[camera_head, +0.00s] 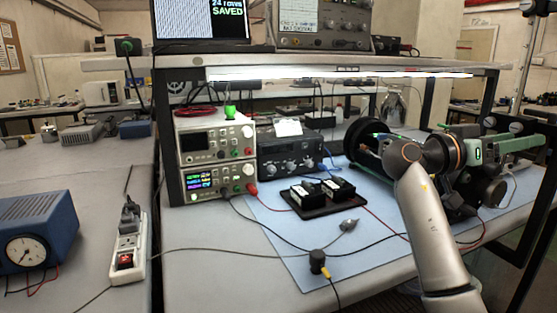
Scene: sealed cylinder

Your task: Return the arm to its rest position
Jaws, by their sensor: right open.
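My right arm (433,235) comes in from the bottom right, rises over the bench's right side and bends at an orange-ringed joint (403,151). Dark parts that look like my right gripper (458,198) sit just right of the arm, low over the right end of the blue mat (285,235). They blend with the dark machine behind, so the fingertips are hard to make out. I see nothing held. A green and black machine (510,143) with a round black flange (364,142) stands behind the arm, which partly hides it. My left gripper is out of view.
A black tray (318,209) with two dark boxes and a small black cylinder (317,262) with a cable are on the mat. Power supplies (215,160) stand at its left. A shelf (300,64) crosses above. Loose cables run across the mat; its front left is mostly bare.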

